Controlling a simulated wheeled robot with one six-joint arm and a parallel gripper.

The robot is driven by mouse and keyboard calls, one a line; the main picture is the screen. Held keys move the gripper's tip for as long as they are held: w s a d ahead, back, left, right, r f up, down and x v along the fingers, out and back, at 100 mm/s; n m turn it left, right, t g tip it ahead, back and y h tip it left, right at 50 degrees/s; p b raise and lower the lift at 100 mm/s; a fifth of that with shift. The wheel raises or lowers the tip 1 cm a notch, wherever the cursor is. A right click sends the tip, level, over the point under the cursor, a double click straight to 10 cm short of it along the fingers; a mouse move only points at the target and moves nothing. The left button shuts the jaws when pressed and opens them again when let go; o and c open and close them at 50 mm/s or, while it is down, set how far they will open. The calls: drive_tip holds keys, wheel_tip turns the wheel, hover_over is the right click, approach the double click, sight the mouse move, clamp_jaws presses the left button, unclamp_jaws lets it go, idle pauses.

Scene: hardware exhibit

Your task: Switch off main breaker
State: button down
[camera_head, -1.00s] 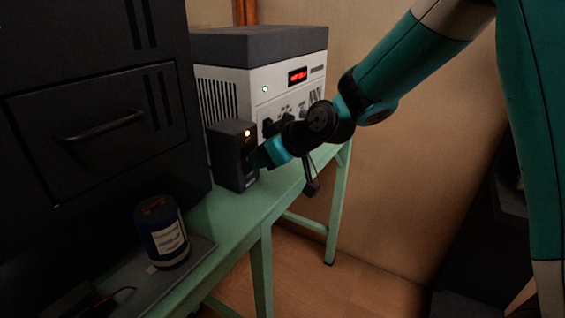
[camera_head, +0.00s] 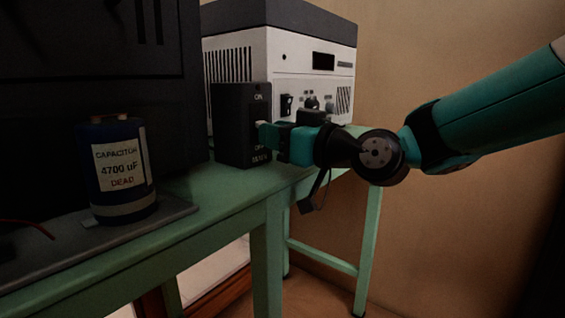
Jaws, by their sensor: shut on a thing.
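The main breaker (camera_head: 230,130) is a black upright box on the green table, with a light lever and small white lettering on its front. My gripper (camera_head: 265,132) is at the breaker's front, shut on the lever; the fingers partly hide it and the lettering beside it. No lit lamp shows on the breaker. Behind it stands a white instrument (camera_head: 300,72) with a dark top, knobs and a dark, blank display.
A blue capacitor (camera_head: 121,170) labelled "4700 uF DEAD" stands on a grey plate (camera_head: 160,222) at the left. A black cabinet (camera_head: 60,90) rises behind it. The green table (camera_head: 235,190) has a clear strip in front of the breaker. A beige wall is at the right.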

drive_tip(key=shift+f+t+y+b, duration=0.15)
drive_tip(key=shift+t+y+b, duration=0.15)
drive_tip(key=shift+b, duration=0.65)
drive_tip(key=c, duration=0.9)
unclamp_jaws()
drive_tip(key=shift+b+v, duration=1.05)
drive_tip(key=shift+v, duration=7.55)
drive_tip(key=shift+w+d, duration=0.1)
